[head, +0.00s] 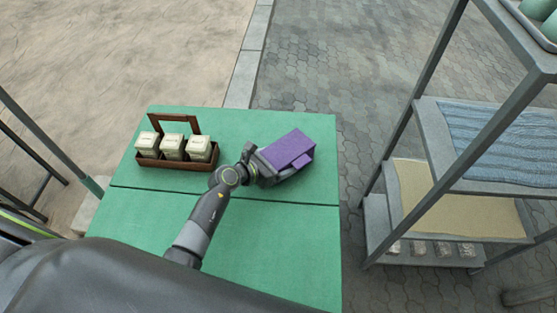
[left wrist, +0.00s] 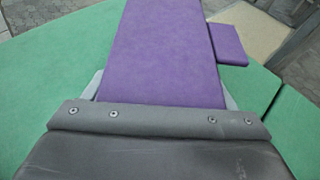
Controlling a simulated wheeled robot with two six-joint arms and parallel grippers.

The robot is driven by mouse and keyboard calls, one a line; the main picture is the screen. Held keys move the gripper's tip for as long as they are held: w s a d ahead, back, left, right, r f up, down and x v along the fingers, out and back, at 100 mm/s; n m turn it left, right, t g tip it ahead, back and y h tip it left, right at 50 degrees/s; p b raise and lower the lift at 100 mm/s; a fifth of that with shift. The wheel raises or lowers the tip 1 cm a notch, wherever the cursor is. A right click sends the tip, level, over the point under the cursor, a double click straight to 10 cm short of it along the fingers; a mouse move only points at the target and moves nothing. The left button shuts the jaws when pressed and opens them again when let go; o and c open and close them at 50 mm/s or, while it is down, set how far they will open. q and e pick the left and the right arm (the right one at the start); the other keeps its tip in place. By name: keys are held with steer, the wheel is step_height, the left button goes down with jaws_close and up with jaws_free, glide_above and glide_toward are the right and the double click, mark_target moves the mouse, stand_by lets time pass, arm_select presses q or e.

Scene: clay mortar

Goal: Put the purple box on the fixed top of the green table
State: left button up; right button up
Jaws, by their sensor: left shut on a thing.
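The purple box (head: 287,150) is at the right part of the green table (head: 245,122), on the far side of the seam that crosses the top. A smaller purple piece sticks out from its side. My left gripper (head: 262,167) is shut on the purple box from its near left end. In the left wrist view the box (left wrist: 165,50) runs straight away from the gripper (left wrist: 160,105), with green tabletop on both sides. I cannot tell whether the box touches the top or is just above it. My right gripper is not in view.
A brown wooden carrier (head: 168,161) with white boxes stands at the table's far left. A grey shelf rack (head: 430,130) with a blue cloth (head: 500,140) stands on the right, apart from the table. The near part of the table is clear except for my arm above it.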

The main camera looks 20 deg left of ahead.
arm_select(q)
steer(key=o, duration=1.2)
steer(key=shift+c, duration=0.2)
steer(key=shift+r, duration=0.15)
steer(key=v, duration=1.2)
steer(key=shift+p, duration=0.4)
steer(key=shift+s, duration=0.1)
